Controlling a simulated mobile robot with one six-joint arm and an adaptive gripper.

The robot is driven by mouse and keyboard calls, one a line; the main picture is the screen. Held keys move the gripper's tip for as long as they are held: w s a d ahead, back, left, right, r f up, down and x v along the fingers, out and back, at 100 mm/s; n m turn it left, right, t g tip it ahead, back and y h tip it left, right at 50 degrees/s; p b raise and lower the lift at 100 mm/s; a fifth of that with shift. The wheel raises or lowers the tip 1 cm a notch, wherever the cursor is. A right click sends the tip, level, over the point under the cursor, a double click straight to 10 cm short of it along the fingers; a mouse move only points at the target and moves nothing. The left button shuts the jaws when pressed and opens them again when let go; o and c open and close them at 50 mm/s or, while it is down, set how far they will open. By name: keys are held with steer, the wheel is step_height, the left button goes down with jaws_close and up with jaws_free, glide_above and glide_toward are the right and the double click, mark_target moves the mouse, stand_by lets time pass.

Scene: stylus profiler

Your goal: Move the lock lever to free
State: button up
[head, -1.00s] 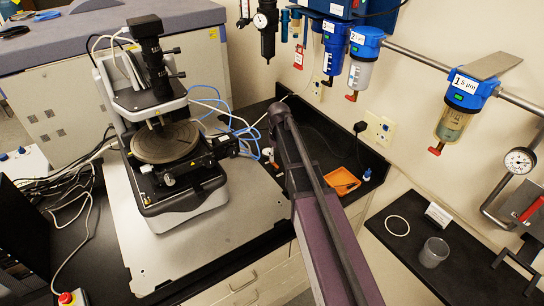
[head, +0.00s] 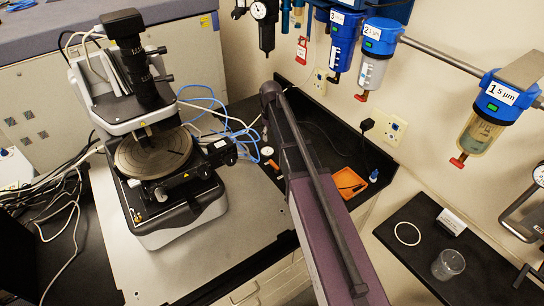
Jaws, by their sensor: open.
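The stylus profiler (head: 172,215) stands on a grey plate at left, with a round stage (head: 153,152) under its black upright tube (head: 135,70). I cannot pick out the lock lever with certainty. A small orange part (head: 267,151) shows on the dark bench just right of the profiler, too small to identify. My purple arm link crosses the middle of the view and may hide part of the bench. My gripper is not in view.
Blue filter units (head: 380,38) hang on a wall pipe at upper right. An orange tray (head: 350,184) lies on the black bench. A black shelf (head: 410,258) at lower right holds a white ring (head: 407,234) and a clear cup (head: 448,264). Blue cables lie behind the profiler.

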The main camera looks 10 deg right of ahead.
mark_target(271, 161)
steer(key=shift+f, duration=0.15)
stand_by(0.3)
step_height(271, 161, down, 13)
steer(key=b, duration=1.3)
steer(key=shift+f+b, duration=0.2)
steer(key=shift+b, duration=0.2)
jaws_close()
